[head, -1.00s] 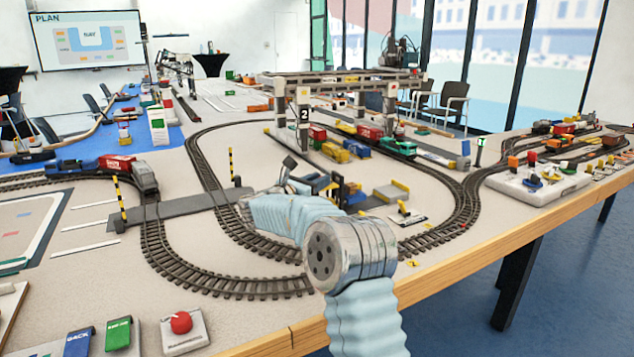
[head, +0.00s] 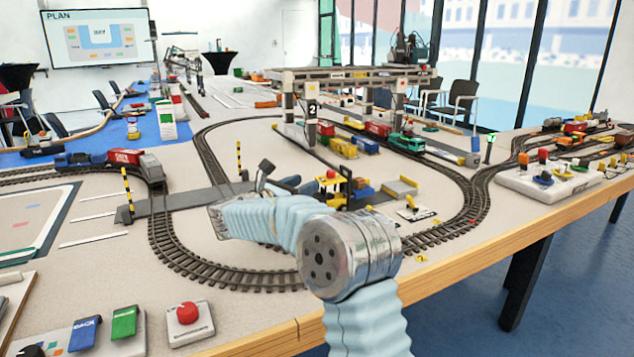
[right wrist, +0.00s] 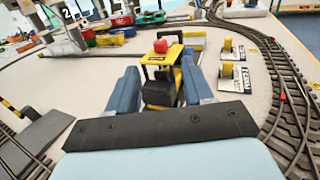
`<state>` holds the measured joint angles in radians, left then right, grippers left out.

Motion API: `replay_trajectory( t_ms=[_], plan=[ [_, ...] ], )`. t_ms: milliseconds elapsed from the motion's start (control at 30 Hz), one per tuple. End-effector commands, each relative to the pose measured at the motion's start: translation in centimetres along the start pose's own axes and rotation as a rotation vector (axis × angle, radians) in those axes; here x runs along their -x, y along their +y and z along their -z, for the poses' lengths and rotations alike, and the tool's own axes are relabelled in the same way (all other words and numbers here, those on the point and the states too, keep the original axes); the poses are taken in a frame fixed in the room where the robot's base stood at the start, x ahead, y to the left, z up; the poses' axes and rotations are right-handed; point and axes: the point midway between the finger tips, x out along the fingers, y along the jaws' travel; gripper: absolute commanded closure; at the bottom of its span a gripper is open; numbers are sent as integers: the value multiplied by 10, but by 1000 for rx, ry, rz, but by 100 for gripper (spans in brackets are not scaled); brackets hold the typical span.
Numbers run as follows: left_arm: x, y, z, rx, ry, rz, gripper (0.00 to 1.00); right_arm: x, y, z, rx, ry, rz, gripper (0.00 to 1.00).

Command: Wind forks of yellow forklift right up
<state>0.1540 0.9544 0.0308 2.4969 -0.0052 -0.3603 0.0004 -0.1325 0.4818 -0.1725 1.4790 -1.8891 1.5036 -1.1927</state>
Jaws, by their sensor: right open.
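The yellow forklift (head: 336,190) stands upright on the table inside the track loop, with a red piece (head: 332,174) on its top. In the right wrist view the forklift (right wrist: 160,72) shows its yellow frame, dark body and the red piece (right wrist: 160,46). My right gripper (right wrist: 162,84) is open, its two blue fingers on either side of the forklift. I cannot tell whether they touch it. In the head view my right arm partly hides the gripper and the forklift's lower part. The forks cannot be made out clearly. My left gripper is not in view.
The track (head: 225,277) curves around the forklift. White cards with yellow pieces (right wrist: 227,69) lie to its right. A gantry crane (head: 350,75) with colored wagons stands behind. A red button box (head: 187,320) is at the front left.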

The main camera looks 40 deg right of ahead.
Motion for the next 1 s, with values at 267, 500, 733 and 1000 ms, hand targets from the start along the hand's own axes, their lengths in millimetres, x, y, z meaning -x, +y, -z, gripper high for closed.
replay_trajectory(
  t_ms=[267, 500, 733, 1000],
  plan=[
    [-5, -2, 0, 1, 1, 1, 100, 43, 0, 0, 0, -1, 0, 49],
    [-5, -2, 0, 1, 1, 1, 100, 48, 0, 0, 1, 0, 0, 49],
    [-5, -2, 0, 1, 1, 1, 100, 48, 0, 0, 1, 0, 0, 49],
    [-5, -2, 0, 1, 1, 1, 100, 48, 0, 0, 0, 0, 1, 49]
  ],
)
